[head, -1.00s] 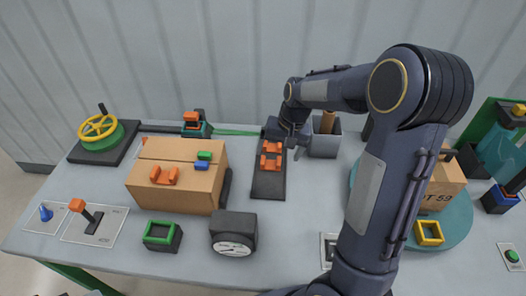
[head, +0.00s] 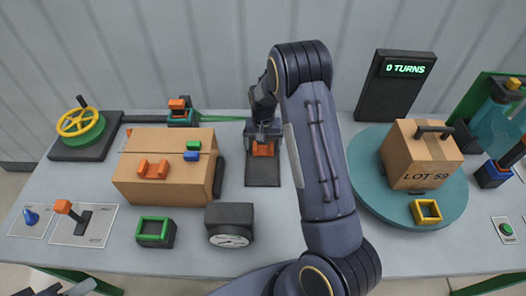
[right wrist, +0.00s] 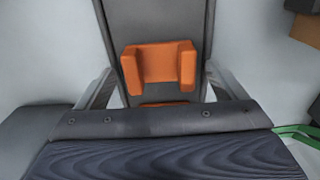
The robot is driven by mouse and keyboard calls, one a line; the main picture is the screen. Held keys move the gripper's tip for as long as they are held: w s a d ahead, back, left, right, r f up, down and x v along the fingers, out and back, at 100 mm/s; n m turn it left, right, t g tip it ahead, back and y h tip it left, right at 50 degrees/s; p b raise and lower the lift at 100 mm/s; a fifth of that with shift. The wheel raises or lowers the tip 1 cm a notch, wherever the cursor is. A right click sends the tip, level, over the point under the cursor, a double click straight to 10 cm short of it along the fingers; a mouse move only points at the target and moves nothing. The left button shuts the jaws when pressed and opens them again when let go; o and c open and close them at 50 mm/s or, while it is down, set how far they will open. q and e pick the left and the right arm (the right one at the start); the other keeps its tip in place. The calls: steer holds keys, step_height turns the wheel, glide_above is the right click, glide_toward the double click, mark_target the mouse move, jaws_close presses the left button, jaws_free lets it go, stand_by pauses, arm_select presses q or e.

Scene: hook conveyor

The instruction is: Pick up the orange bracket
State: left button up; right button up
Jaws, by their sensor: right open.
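An orange U-shaped bracket (head: 263,150) lies on a dark strip (head: 262,175) in the middle of the table. In the right wrist view this bracket (right wrist: 160,64) sits between the two spread fingers, with free space on both sides. A sliver of more orange (right wrist: 165,103) shows below it, mostly hidden by my gripper. My right gripper (head: 263,136) is open and empty, just above the strip; contact cannot be told.
The cardboard box (head: 165,185) stands left of the strip, and a dark gauge (head: 230,224) in front. A teal turntable (head: 365,185) with a lot box (head: 420,158) is at the right. A yellow handwheel (head: 78,124) is at the far left. The table front is partly clear.

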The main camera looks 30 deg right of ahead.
steer(key=shift+f, duration=0.45)
steer(key=shift+r, duration=0.1)
steer(key=c, duration=1.1)
steer(key=shift+o, duration=0.2)
steer(key=shift+r, duration=0.15)
